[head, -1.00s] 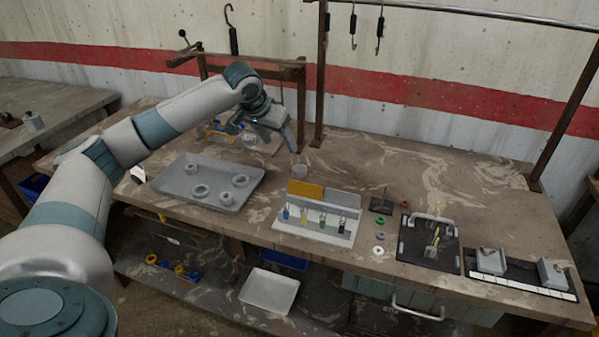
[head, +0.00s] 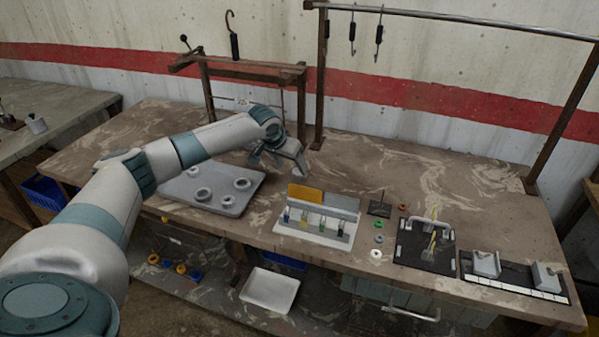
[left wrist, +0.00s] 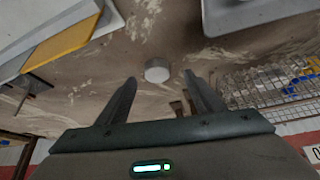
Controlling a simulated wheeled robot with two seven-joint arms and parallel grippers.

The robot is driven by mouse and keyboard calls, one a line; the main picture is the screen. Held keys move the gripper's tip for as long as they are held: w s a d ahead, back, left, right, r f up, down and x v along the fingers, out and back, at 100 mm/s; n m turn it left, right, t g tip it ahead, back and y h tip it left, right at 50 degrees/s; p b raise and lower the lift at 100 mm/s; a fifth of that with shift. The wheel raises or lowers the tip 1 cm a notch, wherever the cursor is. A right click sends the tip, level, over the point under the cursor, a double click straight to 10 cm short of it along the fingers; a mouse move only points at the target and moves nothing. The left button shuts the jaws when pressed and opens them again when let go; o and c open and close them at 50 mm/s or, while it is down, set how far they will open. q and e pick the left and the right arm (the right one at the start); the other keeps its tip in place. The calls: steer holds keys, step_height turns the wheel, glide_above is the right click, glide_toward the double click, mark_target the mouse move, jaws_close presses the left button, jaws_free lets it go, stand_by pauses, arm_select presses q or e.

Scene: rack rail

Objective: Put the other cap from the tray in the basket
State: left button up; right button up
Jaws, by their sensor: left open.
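A small pale round cap (left wrist: 157,70) stands on the bare bench top in the left wrist view, outside the tray. My left gripper (left wrist: 160,82) is open, with the cap ahead between its two fingers and nothing held. In the head view my left gripper (head: 283,166) is low over the bench, right of the tray, and hides the cap. The grey tray (head: 170,193) holds several grey ring-shaped pieces; its edge shows in the left wrist view (left wrist: 235,18). The wire basket (left wrist: 262,95) with blue and yellow things in it is at the right there. My right gripper is out of view.
A white rack (head: 310,235) with yellow and grey panels stands right of the tray. Small coloured rings (head: 378,239), a black board (head: 415,250) and grey blocks (head: 546,275) lie farther right. A metal frame (head: 240,65) rises at the back. The back right bench top is clear.

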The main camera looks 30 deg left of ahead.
mark_target(298, 173)
arm_select(q)
steer(key=shift+w, duration=0.1)
stand_by(0.3)
steer(key=shift+w+d+f+p, duration=0.2)
steer(key=shift+w+f+p, duration=0.35)
steer(key=shift+w, duration=0.05)
steer(key=p+x, duration=0.1)
steer(key=x, duration=0.1)
steer(key=shift+w+d+f, duration=0.1)
steer(key=shift+w+f, duration=0.4)
steer(key=shift+f, duration=0.2)
steer(key=c, duration=1.2)
